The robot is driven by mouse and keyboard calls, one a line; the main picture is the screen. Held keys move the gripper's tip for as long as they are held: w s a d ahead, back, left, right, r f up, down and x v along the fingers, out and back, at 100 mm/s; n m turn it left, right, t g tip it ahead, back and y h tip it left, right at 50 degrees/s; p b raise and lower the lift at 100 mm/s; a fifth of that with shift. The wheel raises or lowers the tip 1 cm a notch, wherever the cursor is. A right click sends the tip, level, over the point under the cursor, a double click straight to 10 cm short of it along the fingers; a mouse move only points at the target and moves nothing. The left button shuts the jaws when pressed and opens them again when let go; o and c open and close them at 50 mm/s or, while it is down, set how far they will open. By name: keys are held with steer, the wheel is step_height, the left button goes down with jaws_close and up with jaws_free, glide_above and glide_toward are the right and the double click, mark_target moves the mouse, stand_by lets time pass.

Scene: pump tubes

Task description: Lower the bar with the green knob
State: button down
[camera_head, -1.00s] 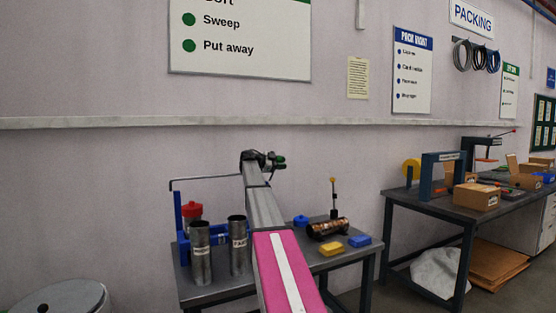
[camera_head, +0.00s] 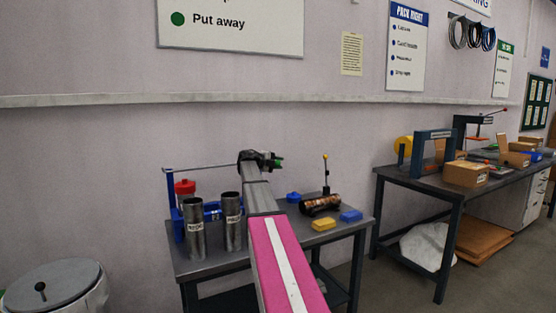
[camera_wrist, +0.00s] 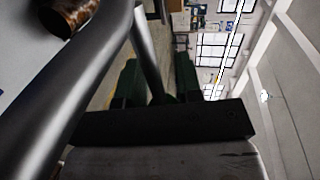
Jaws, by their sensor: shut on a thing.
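A thin grey bar (camera_head: 208,167) runs rightward from above the blue stand (camera_head: 171,195) at the left of the near bench. It lies close to level, rising slightly to the right, just above a red-lidded jar (camera_head: 185,188). My gripper (camera_head: 272,161) is at the bar's right end and is shut on it. In the wrist view a dark rod (camera_wrist: 148,60) passes between the green fingers of my gripper (camera_wrist: 158,88). The green at the gripper in the head view cannot be told apart as knob or finger.
Two metal cylinders (camera_head: 194,228) stand left of my arm. A copper-coloured roll (camera_head: 320,204), a yellow block (camera_head: 323,224), a blue block (camera_head: 351,216) and an upright lever with a yellow tip (camera_head: 325,170) are to its right. A lidded bin (camera_head: 55,285) stands at lower left.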

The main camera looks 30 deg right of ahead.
steer(key=shift+f+m, duration=0.3)
steer(key=shift+f, duration=0.15)
steer(key=shift+s+f, duration=0.1)
steer(key=c, duration=0.8)
jaws_free()
steer(key=shift+a, duration=0.15)
steer(key=shift+a, duration=0.3)
steer(key=a, duration=0.3)
steer(key=a+r, duration=0.1)
steer(key=a, duration=0.2)
steer(key=a+r, duration=0.1)
steer(key=a, duration=0.2)
steer(key=shift+s+a+r, duration=0.1)
steer(key=shift+s+a, duration=0.15)
steer(key=shift+a, duration=0.15)
